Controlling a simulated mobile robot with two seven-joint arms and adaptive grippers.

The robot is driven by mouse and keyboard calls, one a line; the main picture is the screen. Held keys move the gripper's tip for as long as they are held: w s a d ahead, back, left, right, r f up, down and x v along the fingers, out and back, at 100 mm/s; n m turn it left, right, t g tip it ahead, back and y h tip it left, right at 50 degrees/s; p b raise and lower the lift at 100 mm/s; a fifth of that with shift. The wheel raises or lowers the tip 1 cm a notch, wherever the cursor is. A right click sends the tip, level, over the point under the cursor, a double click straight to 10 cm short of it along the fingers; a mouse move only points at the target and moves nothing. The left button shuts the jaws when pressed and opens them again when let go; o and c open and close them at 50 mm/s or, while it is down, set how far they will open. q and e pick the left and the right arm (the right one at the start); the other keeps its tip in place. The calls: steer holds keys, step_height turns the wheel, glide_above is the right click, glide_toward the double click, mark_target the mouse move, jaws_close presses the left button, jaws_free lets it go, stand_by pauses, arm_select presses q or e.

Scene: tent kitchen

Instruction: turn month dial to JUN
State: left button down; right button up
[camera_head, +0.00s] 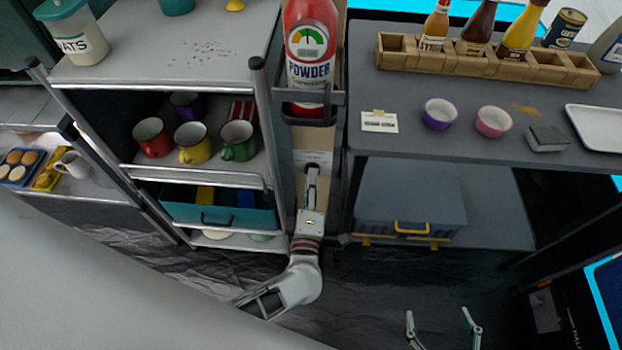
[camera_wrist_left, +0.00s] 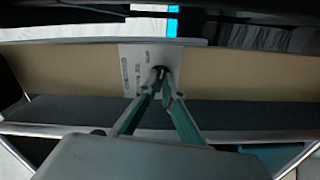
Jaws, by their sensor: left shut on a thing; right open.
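A pale plate (camera_head: 313,157) with small unreadable print is on a tan board below the red powder extinguisher. It also shows in the left wrist view (camera_wrist_left: 140,58). My left gripper (camera_head: 312,167) reaches up to this plate, its fingertips at the plate's lower part. In the left wrist view my left gripper (camera_wrist_left: 162,72) is closed around a small dark thing at the plate, likely the month dial. The fingers hide most of it, and the month it points to cannot be read. My right gripper (camera_head: 443,320) is open and empty at the bottom, over the dark floor.
The red extinguisher (camera_head: 311,45) hangs in a dark bracket just above the plate. A shelf unit with mugs and a teal drawer (camera_head: 220,208) stands on the left. A grey table (camera_head: 400,70) with cups and a bottle rack stands on the right, a grey case (camera_head: 410,195) beneath it.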

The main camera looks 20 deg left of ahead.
stand_by(0.3)
arm_select(q)
steer(key=c, duration=2.2)
jaws_free()
steer(key=o, duration=1)
step_height(320, 180, up, 11)
steer(key=shift+w+f, duration=0.1)
steer(key=shift+w, duration=0.05)
steer(key=shift+c, duration=0.2)
steer(key=c, duration=0.9)
steer(key=shift+f, duration=0.2)
steer(key=shift+c, duration=0.2)
